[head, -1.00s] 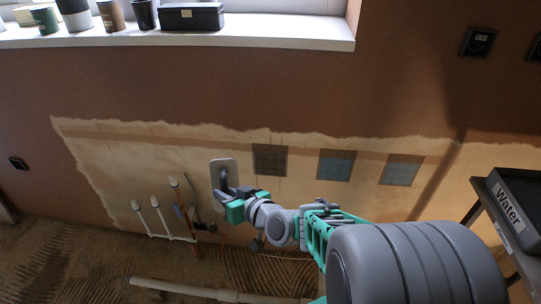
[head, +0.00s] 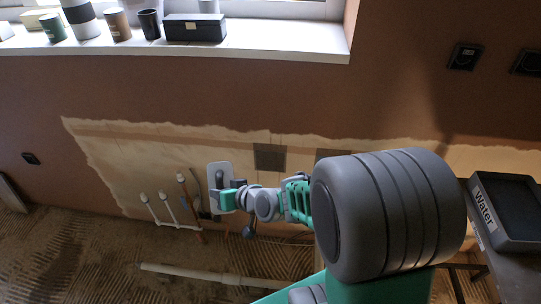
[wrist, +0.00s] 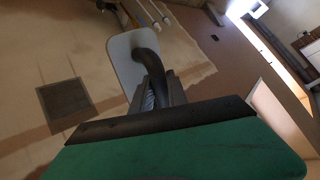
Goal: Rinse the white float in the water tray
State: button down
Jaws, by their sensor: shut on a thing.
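The white float (head: 227,177) is a pale rounded plate with a dark curved handle, at the middle left in the head view. My gripper (head: 229,186) is shut on its handle. In the wrist view the float (wrist: 122,66) is ahead of my gripper (wrist: 158,88), with the handle between the fingers. The plate appears close to the wall, but I cannot tell whether it touches. The water tray (head: 505,215) is a dark tray labelled "Water" at the far right of the head view. The float is well to its left. The water inside cannot be made out.
Pipes with white caps (head: 161,196) stand at the wall's foot. A long pale pipe (head: 215,275) lies on the rough floor. The windowsill (head: 270,40) holds cups and a black box (head: 195,28). Wall sockets (head: 465,56) are at upper right. A dark square patch (head: 269,157) marks the wall.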

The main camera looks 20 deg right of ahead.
jog(key=a+r+m+g+p, duration=0.1)
jog(key=a+r+g+p, duration=0.3)
jog(key=p, duration=0.7)
jog(key=shift+s+r+m+y, duration=0.3)
jog(key=shift+s+r+m, duration=0.15)
jog(key=shift+r, duration=0.2)
jog(key=shift+a+r+p, duration=0.1)
jog(key=shift+p, duration=0.2)
jog(key=a+r+m+g+y+p, duration=0.1)
jog(key=a+r+g+p, duration=0.3)
jog(key=r+p, duration=0.3)
jog(key=shift+w+a+p, duration=0.35)
jog(key=shift+a+p, duration=0.05)
jog(key=shift+p, duration=0.5)
jog(key=shift+f, duration=0.1)
